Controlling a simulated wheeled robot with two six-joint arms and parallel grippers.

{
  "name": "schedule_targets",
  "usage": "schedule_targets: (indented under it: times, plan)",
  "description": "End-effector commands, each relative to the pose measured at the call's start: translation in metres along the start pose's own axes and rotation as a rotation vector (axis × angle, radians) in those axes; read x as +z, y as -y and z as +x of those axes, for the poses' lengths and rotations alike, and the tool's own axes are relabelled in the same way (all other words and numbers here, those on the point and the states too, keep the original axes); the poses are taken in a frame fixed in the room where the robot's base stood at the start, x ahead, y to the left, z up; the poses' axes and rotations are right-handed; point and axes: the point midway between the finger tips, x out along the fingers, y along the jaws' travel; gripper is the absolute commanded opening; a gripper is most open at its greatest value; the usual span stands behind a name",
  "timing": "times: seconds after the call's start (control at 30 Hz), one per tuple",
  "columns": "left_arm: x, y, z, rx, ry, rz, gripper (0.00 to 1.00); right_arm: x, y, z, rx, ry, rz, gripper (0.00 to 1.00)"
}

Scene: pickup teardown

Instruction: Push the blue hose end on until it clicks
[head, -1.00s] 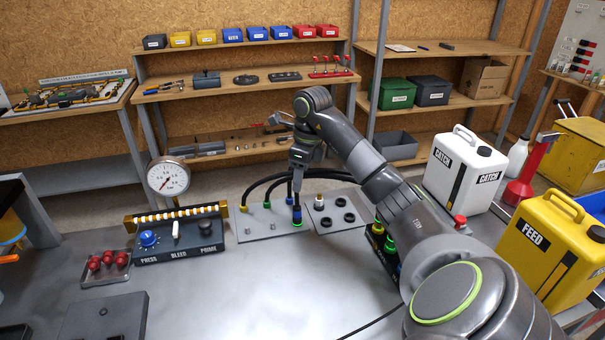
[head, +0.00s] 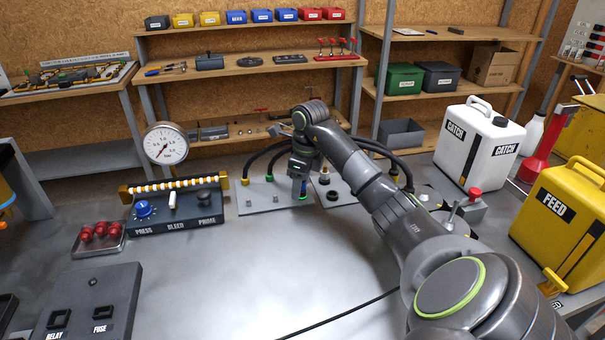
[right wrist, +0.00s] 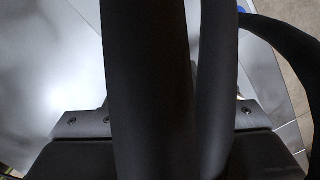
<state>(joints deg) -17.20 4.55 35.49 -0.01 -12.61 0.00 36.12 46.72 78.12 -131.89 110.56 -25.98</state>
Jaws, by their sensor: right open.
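My right gripper (head: 299,184) is open and points down over the grey fitting plate (head: 260,203). Its fingers are at the blue hose end (head: 304,187), of which only a little blue shows, with a green ring (head: 303,198) at its foot. The gripper hides most of this hose end, so I cannot tell how far on it sits. In the right wrist view, dark hoses (right wrist: 145,90) run close in front of the camera and hide the fingertips. My left gripper is not in view.
Yellow (head: 245,181) and green (head: 268,178) hose ends stand on the plate's left part. A second plate with a black ring (head: 333,195) lies at right. The pressure panel (head: 175,220) is at left; the white CATCH jug (head: 478,145) is at right.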

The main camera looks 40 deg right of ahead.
Motion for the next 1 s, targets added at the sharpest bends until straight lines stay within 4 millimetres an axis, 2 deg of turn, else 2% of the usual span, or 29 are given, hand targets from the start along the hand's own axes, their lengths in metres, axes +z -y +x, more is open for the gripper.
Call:
schedule_targets:
  times: [0.13,0.4,0.77,0.8,0.93,1.0]
  plan:
    - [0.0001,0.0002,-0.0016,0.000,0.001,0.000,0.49,-0.0003,-0.0004,0.0077,0.001,-0.001,0.001,0.49]
    - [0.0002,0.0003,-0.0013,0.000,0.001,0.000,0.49,-0.0003,-0.0002,0.0089,0.000,0.000,0.000,0.49]
    - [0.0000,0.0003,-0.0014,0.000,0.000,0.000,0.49,-0.0003,-0.0001,0.0084,0.000,0.000,0.000,0.02]
    - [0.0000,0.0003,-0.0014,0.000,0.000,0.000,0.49,-0.0003,-0.0001,0.0084,0.000,0.000,0.000,0.20]
    - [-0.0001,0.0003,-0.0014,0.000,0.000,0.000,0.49,-0.0003,-0.0001,0.0083,0.000,0.000,0.000,0.03]
    - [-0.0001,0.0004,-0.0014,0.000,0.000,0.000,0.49,-0.0002,-0.0001,0.0082,0.000,0.000,0.000,0.00]
